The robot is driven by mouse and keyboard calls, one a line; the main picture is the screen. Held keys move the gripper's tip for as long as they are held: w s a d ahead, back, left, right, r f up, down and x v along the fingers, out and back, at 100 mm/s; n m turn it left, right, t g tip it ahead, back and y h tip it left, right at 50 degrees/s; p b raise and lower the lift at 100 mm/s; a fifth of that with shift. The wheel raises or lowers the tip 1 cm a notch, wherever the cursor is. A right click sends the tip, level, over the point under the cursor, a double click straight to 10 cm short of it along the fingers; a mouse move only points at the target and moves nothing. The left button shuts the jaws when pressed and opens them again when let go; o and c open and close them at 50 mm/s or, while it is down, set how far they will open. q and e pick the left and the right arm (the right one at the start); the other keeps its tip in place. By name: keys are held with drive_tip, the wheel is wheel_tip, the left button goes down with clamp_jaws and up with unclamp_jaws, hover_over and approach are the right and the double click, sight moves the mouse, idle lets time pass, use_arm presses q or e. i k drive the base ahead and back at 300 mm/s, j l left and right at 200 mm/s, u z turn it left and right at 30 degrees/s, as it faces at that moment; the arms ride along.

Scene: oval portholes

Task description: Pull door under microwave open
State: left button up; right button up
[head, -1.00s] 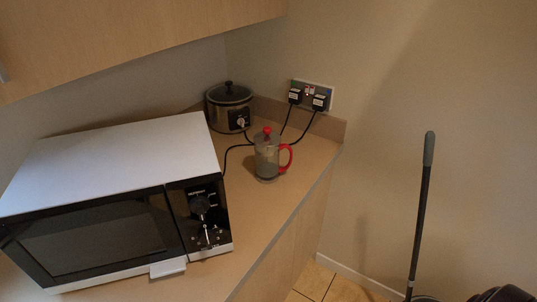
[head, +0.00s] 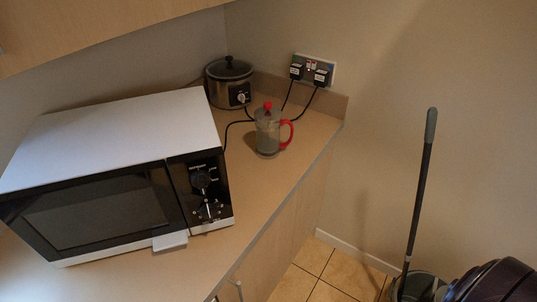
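The microwave (head: 113,178), white on top with a black front, stands on the wooden counter at the left of the head view. The light wood cabinet front (head: 285,240) below the counter shows only as a steep, narrow strip. A small pale piece, perhaps a door handle (head: 238,288), shows at the bottom edge below the counter's front edge. The door's full outline is hidden under the counter and below the picture. Neither of my grippers is in view.
A slow cooker (head: 229,84) and a glass press with a red handle (head: 268,130) stand on the counter (head: 262,184). A bucket (head: 418,287) with a mop-like pole (head: 420,190) and a dark rounded object (head: 497,283) stand at the lower right. Some tiled floor (head: 318,270) is clear.

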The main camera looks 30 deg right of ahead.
sight(268, 275)
drive_tip(key=z, duration=0.75)
